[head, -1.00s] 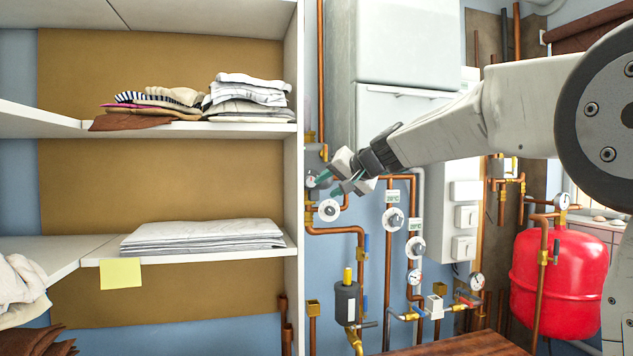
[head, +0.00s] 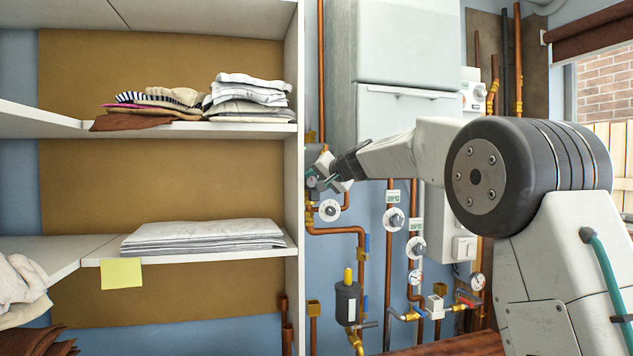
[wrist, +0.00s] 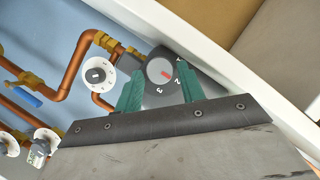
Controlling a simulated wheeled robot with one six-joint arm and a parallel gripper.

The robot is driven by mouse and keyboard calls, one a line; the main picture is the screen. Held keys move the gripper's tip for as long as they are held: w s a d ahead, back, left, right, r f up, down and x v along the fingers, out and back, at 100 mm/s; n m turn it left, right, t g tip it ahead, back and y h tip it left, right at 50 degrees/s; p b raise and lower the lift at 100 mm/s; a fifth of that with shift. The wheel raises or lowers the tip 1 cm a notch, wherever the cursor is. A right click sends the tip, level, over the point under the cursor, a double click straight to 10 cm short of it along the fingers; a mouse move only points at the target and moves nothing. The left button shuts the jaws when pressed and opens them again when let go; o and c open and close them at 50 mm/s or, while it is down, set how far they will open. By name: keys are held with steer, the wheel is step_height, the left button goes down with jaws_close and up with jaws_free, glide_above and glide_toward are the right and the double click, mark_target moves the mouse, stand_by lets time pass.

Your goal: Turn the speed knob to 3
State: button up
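The speed knob (wrist: 158,70) is a light grey disc with a red mark, on a dark housing marked 1, 2 and 3. Its red mark sits on the side of 1 and 2, and seems nearest 2. My gripper (wrist: 160,80) is open, with one green finger on each side of the knob. I cannot tell whether the fingers touch it. In the head view my gripper (head: 318,183) is at the dark pump housing (head: 313,150) by the shelf's edge and hides the knob.
A white shelf unit (head: 298,210) with folded cloth stands close at the left of the pump. A white round dial (head: 329,210) is just below my gripper. More dials (head: 393,219) and copper pipes (head: 335,231) are to the right on the blue wall.

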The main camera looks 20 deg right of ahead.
steer(key=shift+c, duration=0.3)
steer(key=c, duration=0.6)
steer(key=shift+f, duration=0.1)
steer(key=m, duration=0.1)
steer(key=m+t+y, duration=0.1)
steer(key=m, duration=0.1)
steer(key=m+y, duration=0.1)
steer(key=shift+d+f+m+t, duration=0.15)
steer(key=shift+f+m+t, duration=0.15)
steer(key=m+t, duration=0.1)
steer(key=m, duration=0.2)
steer(key=m+t, duration=0.1)
steer(key=m, duration=0.1)
steer(key=shift+f+t+y, duration=0.3)
steer(key=shift+m, duration=0.4)
